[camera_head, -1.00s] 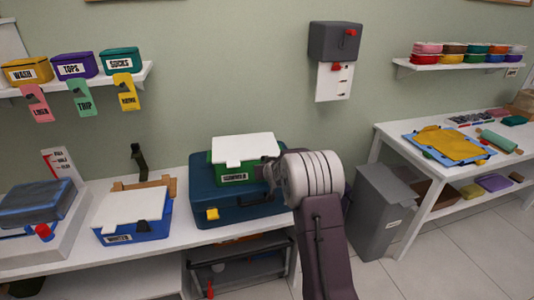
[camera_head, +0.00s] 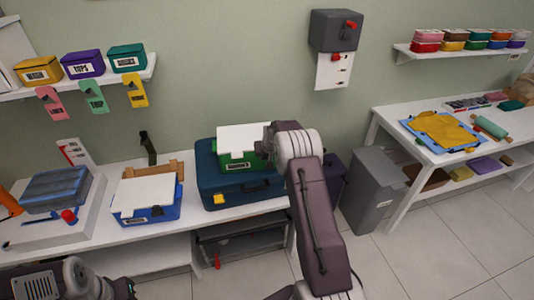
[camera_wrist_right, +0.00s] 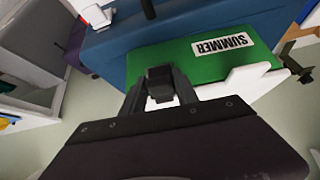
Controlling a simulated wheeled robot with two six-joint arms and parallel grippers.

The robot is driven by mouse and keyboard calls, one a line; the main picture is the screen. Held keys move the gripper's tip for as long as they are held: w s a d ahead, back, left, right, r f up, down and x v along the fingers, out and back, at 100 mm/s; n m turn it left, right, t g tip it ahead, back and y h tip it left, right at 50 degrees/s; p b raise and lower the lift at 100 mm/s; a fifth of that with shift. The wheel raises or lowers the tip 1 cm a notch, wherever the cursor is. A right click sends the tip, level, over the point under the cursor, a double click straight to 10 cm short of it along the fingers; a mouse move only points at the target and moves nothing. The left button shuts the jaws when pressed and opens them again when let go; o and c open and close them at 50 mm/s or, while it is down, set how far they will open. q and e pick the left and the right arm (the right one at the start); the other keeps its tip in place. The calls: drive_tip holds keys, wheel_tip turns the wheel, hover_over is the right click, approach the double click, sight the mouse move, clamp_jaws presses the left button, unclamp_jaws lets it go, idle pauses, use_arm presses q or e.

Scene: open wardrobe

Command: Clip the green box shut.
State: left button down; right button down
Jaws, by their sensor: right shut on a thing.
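The green box (camera_head: 236,163) lies on a dark blue case on the left-hand worktop. Its white lid (camera_head: 243,137) covers its top. The wrist view shows its green front (camera_wrist_right: 200,58) upside down with a SUMMER label, and a dark clip (camera_wrist_right: 296,67) at the far end of the lid. My right gripper (camera_head: 265,147) is at the box's right end. In the wrist view its jaws (camera_wrist_right: 160,88) are shut on a dark block-like clip at the box's edge, which they partly hide. My left arm shows at the lower left, but its fingertips are out of the picture.
The blue case (camera_head: 225,193) has a yellow latch. A blue box with a white lid (camera_head: 143,193) stands to its left. A grey bin (camera_head: 372,188) is right of the worktop. Shelves with small boxes hang on the wall. The floor in front is clear.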

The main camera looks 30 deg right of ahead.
drive_tip(key=c, duration=1)
unclamp_jaws()
drive_tip(key=shift+f, duration=0.1)
drive_tip(key=shift+c, duration=0.2)
drive_tip(key=b+v, duration=0.1)
drive_tip(key=v, duration=0.8)
